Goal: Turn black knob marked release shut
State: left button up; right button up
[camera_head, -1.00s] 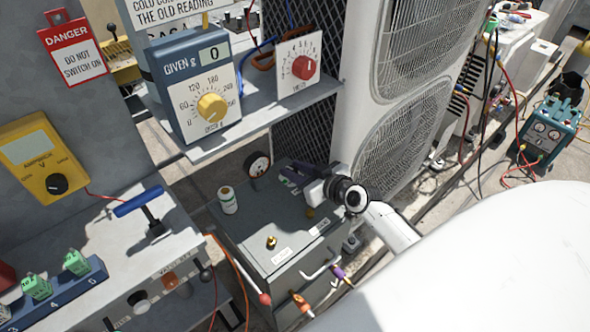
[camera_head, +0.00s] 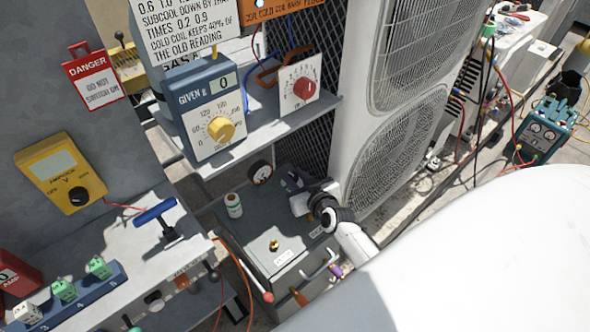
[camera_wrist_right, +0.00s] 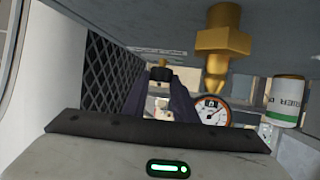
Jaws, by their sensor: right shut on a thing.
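My right gripper (camera_head: 291,182) is at the back of the grey box (camera_head: 262,262), under the shelf. In the right wrist view its dark fingers (camera_wrist_right: 160,78) reach away from the camera and are shut on a small black knob-like piece (camera_wrist_right: 159,73) at their tips. No release marking is readable, and the head view does not show the piece clearly. My left gripper is not in view.
A brass fitting (camera_head: 274,245), a white and green canister (camera_head: 233,205) and a round gauge (camera_head: 260,172) are close to the gripper. The shelf (camera_head: 262,128) with dial boxes overhangs it. A condenser (camera_head: 400,150) stands to the right.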

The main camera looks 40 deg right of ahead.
jog(key=o, duration=1)
jog(key=shift+o, duration=0.2)
jog(key=shift+v, duration=3.8)
